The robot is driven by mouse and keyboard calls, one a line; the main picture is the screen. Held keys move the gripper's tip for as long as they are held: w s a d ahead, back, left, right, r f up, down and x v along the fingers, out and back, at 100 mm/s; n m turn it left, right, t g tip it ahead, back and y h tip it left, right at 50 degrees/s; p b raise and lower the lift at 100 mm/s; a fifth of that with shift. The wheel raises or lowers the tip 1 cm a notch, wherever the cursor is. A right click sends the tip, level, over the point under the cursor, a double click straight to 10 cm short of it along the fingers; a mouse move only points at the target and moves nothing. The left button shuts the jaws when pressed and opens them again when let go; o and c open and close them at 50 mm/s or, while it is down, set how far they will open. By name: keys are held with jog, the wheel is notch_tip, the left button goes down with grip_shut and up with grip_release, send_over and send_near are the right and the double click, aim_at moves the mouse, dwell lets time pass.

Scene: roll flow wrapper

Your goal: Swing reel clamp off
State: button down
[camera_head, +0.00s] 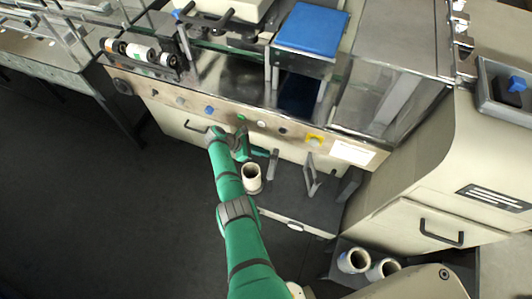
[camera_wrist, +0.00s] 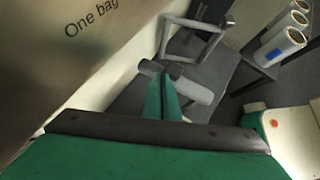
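My gripper (camera_head: 244,146) is at the front of the wrapper, just below its row of knobs. In the wrist view its two green fingers (camera_wrist: 162,95) lie close together and look shut. A pale grey cylinder (camera_wrist: 198,90) with a narrower grey end piece (camera_wrist: 149,68) lies just beyond the fingertips. The fingers cover part of it, so I cannot tell whether they touch or hold it. In the head view a white roll (camera_head: 252,180) with an open core sits just below my gripper. No part stands out clearly as the reel clamp.
Grey metal uprights (camera_head: 311,180) stand right of the white roll, and show as a frame (camera_wrist: 196,40) in the wrist view. Spare rolls (camera_head: 354,261) stand at the lower right. The cream cabinet (camera_head: 450,170) bounds the right. Dark floor (camera_head: 100,210) on the left is clear.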

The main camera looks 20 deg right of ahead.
jog(key=shift+s+d, duration=0.2)
jog(key=shift+d, duration=1.05)
jog(key=shift+d, duration=0.1)
jog(key=v, duration=1.1)
jog(key=shift+w+f, duration=0.1)
jog(key=shift+f, duration=0.05)
